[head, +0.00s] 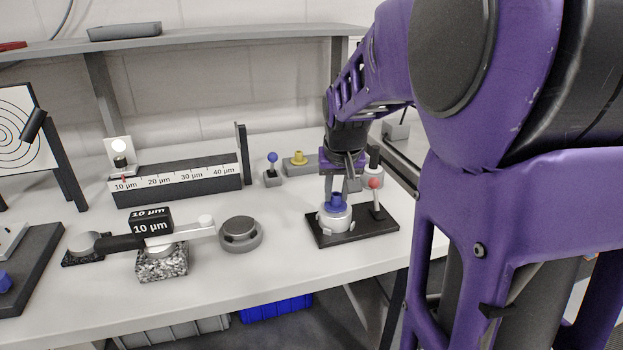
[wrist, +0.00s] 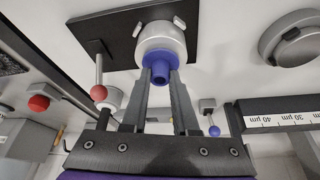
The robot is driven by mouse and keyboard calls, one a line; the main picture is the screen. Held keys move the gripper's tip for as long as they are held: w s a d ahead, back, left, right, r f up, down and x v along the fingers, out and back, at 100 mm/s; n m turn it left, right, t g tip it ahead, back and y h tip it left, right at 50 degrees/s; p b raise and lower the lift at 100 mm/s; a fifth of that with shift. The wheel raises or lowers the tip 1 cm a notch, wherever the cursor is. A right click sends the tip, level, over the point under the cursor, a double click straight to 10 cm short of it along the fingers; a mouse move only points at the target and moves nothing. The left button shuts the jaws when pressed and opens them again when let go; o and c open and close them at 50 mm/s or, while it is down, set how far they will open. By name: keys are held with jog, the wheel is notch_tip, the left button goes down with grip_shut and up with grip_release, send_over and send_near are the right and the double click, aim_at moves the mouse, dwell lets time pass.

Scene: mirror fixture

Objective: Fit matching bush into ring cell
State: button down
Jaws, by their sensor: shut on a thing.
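The blue bush (head: 337,203) stands upright at the mouth of the white ring cell (head: 334,222). The cell sits on a black base plate (head: 384,232) with a red-knobbed lever (head: 374,184). My gripper (head: 339,189) is above the cell, shut on the bush. In the wrist view the fingertips of my gripper (wrist: 158,78) flank the narrow neck of the blue bush (wrist: 158,66), with its wider part against the white ring cell (wrist: 162,40). How deep the bush sits is hidden. A yellow bush (head: 298,157) stands on a grey block behind.
A blue-knobbed lever (head: 272,158) stands behind left of the cell. The table front between is clear.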

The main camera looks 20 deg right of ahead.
jog(key=shift+f, duration=0.2)
jog(key=c, duration=0.6)
grip_release()
